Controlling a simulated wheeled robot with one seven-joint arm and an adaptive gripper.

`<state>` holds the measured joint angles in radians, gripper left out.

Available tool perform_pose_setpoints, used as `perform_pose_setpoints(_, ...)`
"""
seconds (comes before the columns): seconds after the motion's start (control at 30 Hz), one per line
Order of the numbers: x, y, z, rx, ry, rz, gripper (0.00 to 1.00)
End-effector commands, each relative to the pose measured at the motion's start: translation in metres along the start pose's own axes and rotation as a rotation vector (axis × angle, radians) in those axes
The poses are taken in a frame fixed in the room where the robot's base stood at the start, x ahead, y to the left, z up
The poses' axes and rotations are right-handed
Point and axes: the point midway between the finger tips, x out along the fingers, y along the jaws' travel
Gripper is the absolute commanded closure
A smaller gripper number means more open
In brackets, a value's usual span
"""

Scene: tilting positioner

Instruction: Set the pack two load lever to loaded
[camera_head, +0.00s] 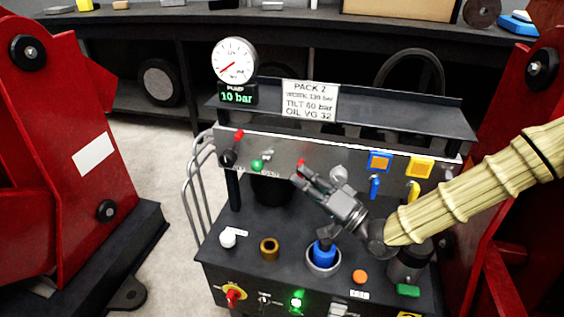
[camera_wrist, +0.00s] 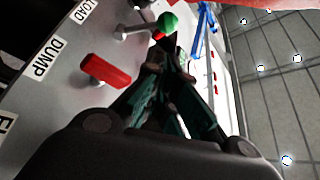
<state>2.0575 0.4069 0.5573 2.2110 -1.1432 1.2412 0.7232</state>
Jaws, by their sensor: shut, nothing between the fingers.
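The load lever, a metal shaft with a green ball knob (camera_head: 257,165), sits on the grey front panel of pack two; its knob hangs below and left of its base. In the wrist view the green knob (camera_wrist: 168,22) shows near the LOAD label, just beyond my fingertips. My gripper (camera_head: 297,176) is shut and empty, in front of the panel to the right of the green knob. The wrist view shows its fingers (camera_wrist: 163,55) together, close to the knob; I cannot tell whether they touch it. Any marking for the loaded position is not readable.
A red-handled lever (camera_wrist: 105,70) by the DUMP label is beside my fingers. A black knob (camera_head: 228,158) is left of the green one. Blue (camera_head: 375,187) and yellow (camera_head: 414,190) handles are to the right. The pump gauge (camera_head: 234,61) stands above. Red frames flank the pack.

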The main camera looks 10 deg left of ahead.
Motion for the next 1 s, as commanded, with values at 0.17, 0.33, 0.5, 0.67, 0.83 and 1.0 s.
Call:
perform_pose_setpoints(0.17, 0.018, 0.001, 0.001, -0.001, -0.002, -0.001, 1.00)
perform_pose_setpoints(0.33, 0.046, 0.001, 0.002, -0.002, -0.003, -0.001, 1.00)
perform_pose_setpoints(0.5, 0.071, 0.001, 0.001, -0.002, -0.002, -0.001, 1.00)
perform_pose_setpoints(0.67, 0.088, 0.001, 0.001, -0.001, -0.002, -0.001, 1.00)
perform_pose_setpoints(0.83, 0.096, 0.000, 0.000, 0.000, -0.001, 0.001, 1.00)
perform_pose_setpoints(1.0, 0.098, 0.000, 0.000, 0.000, 0.000, 0.001, 1.00)
